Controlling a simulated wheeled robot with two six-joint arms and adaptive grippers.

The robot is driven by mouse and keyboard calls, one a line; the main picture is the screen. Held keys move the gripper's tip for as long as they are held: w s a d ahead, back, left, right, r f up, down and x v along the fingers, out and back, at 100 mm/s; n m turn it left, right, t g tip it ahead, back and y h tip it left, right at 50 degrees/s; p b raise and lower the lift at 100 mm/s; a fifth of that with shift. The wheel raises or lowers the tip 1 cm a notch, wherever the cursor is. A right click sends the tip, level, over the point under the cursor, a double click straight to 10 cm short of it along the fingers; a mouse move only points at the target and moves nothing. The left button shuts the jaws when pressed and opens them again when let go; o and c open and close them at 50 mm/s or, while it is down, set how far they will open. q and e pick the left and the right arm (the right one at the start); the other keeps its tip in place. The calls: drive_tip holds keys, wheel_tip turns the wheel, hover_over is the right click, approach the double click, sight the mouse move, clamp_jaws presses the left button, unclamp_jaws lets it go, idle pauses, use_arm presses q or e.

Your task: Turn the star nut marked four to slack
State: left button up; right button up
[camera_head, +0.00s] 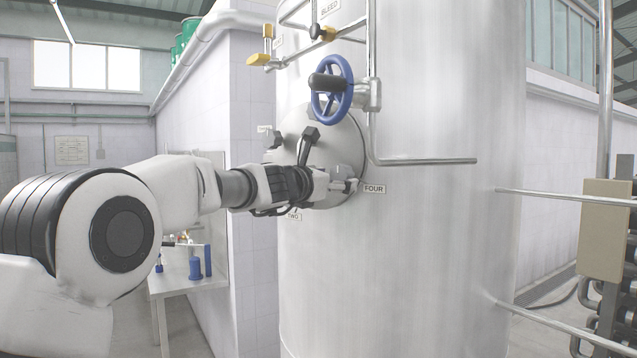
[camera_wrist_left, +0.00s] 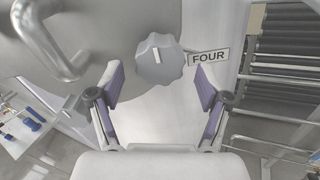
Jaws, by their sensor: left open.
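The grey star nut marked four (camera_wrist_left: 160,60) sits on the rim of the round hatch, with a pale line on its face pointing roughly up in the left wrist view. Its FOUR label (camera_wrist_left: 208,57) is just right of it; the label also shows in the head view (camera_head: 374,188). My left gripper (camera_wrist_left: 161,92) is open, its two fingers spread on either side below the nut, with nothing between them. In the head view my left gripper (camera_head: 345,186) is at the hatch's right edge, beside the label, and hides most of the nut. My right gripper is out of view.
The round hatch (camera_head: 345,140) is on a large steel tank (camera_head: 440,250). A blue handwheel (camera_head: 332,88) and a bent steel pipe (camera_head: 425,161) are above my left gripper. A side table (camera_head: 190,284) with blue items stands at left.

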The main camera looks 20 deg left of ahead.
use_arm(q)
drive_tip(key=v, duration=0.9)
drive_tip(key=shift+s+f, duration=0.1)
drive_tip(key=shift+s, duration=0.05)
